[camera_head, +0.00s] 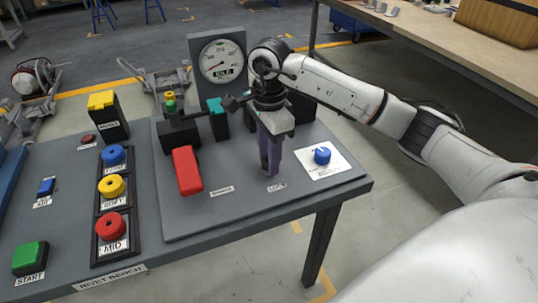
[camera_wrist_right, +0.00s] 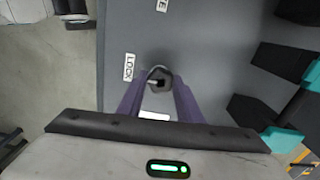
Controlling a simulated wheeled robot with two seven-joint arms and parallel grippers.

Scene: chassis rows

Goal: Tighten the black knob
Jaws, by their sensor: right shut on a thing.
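The black knob (camera_wrist_right: 158,79) shows in the right wrist view as a small dark round piece with a light mark on it, beside the LOCK label (camera_wrist_right: 129,67). My right gripper (camera_wrist_right: 158,92) has its two purple fingers on either side of the knob, shut on it. In the head view my right gripper (camera_head: 270,170) points straight down at the bench panel, just above the LOCK label (camera_head: 276,186). The fingers hide the knob there. My left gripper is in neither view.
A blue knob (camera_head: 322,155) on a white plate lies right of my gripper. A red handle (camera_head: 187,170) and teal-tipped clamp parts (camera_head: 217,112) stand to the left. A gauge (camera_head: 221,61) reading IDLE stands behind. Coloured buttons (camera_head: 111,188) line the bench's left side.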

